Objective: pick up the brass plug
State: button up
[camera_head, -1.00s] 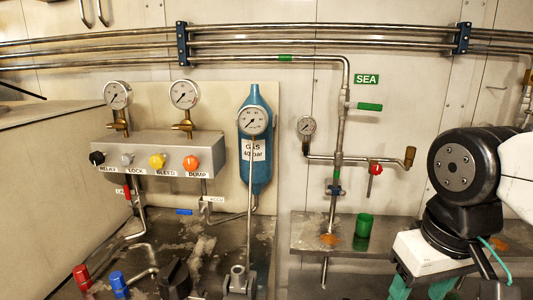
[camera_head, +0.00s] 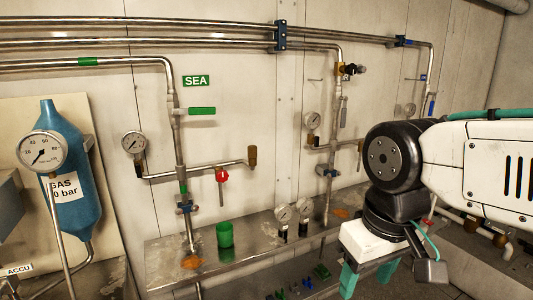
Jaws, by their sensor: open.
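A brass-coloured plug (camera_head: 252,157) sits upright at the right end of the horizontal branch of the SEA pipe. I cannot tell whether it is the brass plug of the task; no loose brass plug is clear to me. My gripper (camera_head: 367,279) has two teal fingers under a white body at the lower right. It is open, with nothing seen between the fingers. It is to the right of the brass-coloured plug and lower in the picture.
Small green and blue parts (camera_head: 305,283) lie below the shelf. A blue gas bottle (camera_head: 73,205) is at left.

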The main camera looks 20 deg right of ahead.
aim_at(252, 149)
jog(key=z, duration=0.5)
jog(key=i, duration=1)
jog(key=u, duration=0.2)
